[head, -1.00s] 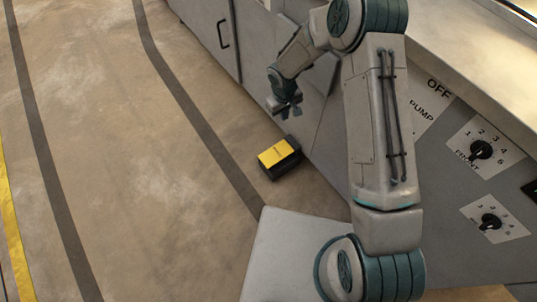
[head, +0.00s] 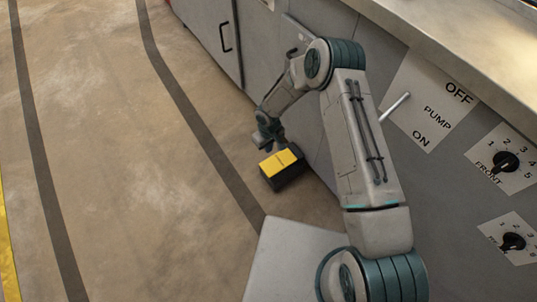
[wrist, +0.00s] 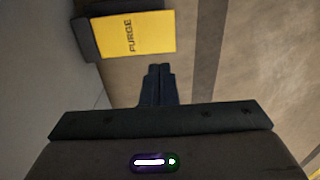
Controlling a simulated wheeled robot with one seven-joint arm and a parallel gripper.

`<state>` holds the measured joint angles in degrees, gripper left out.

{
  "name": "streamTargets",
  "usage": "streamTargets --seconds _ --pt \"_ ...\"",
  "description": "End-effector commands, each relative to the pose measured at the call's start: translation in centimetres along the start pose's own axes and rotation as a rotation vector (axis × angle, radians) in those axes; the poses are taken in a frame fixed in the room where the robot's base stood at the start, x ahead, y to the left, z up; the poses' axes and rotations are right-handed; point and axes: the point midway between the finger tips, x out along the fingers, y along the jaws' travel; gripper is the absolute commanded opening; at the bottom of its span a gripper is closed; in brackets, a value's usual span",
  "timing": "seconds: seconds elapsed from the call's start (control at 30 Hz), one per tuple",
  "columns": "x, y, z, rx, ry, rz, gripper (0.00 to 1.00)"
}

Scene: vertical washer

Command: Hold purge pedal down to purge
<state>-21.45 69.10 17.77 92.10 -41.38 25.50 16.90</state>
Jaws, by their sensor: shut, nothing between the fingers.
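The purge pedal (head: 282,166) is a black block with a yellow top, on the floor against the foot of the grey cabinet. In the wrist view its yellow top (wrist: 148,34) shows the word PURGE. My gripper (head: 267,143) is low beside the pedal, at its far side in the head view. In the wrist view my gripper's fingers (wrist: 160,72) are together and empty, and point toward the pedal, a little below it in the picture. I cannot tell whether the fingertips touch the pedal.
The cabinet front (head: 300,85) runs along the right of the pedal. It carries a PUMP lever plate (head: 428,105) and a FRONT dial (head: 505,162). The floor (head: 130,150) left of the pedal is clear, with dark stripes.

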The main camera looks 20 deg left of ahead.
Motion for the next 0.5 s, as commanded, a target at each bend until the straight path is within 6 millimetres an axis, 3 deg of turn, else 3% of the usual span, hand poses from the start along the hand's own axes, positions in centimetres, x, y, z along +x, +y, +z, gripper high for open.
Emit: streamTargets --seconds 0.5 --pt "10.7 0.0 0.1 0.002 -0.002 -0.001 0.0"
